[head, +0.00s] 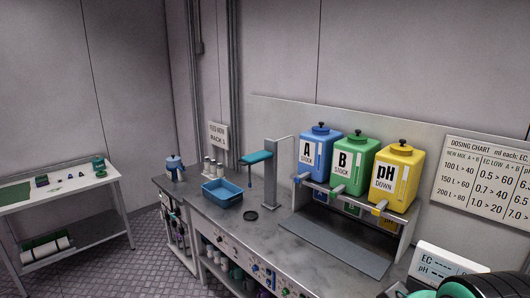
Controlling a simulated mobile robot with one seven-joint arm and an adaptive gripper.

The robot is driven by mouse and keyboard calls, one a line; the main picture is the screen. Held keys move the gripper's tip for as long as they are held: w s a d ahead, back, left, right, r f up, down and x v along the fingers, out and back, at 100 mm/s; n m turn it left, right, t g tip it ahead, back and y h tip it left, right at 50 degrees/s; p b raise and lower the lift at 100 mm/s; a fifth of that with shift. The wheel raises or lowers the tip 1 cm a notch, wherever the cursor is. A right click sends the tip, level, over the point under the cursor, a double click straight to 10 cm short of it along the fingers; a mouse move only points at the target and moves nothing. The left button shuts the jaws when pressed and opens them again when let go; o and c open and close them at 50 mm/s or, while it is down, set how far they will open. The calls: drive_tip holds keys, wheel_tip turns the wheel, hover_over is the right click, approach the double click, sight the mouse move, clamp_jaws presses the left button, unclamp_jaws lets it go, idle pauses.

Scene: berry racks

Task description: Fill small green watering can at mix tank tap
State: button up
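A small dark green object (98,163) stands at the back of the white table on the left; it is too small to tell whether it is the watering can. A grey post (270,185) on the bench carries a teal arm (257,158), with a thin dark piece hanging from it, likely the tap. A round black disc (251,216) lies on the bench below it, with nothing on it. Black and green rounded parts, likely my arm, fill the bottom right corner. My gripper's fingers do not show.
A blue can-like vessel (175,167) and small bottles (212,168) stand at the bench's left end, near a blue tray (222,191). Blue A (318,158), green B (349,163) and yellow pH (397,174) containers sit on a rack at right. Floor between table and bench is clear.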

clamp_jaws()
idle(1.1)
idle(0.4)
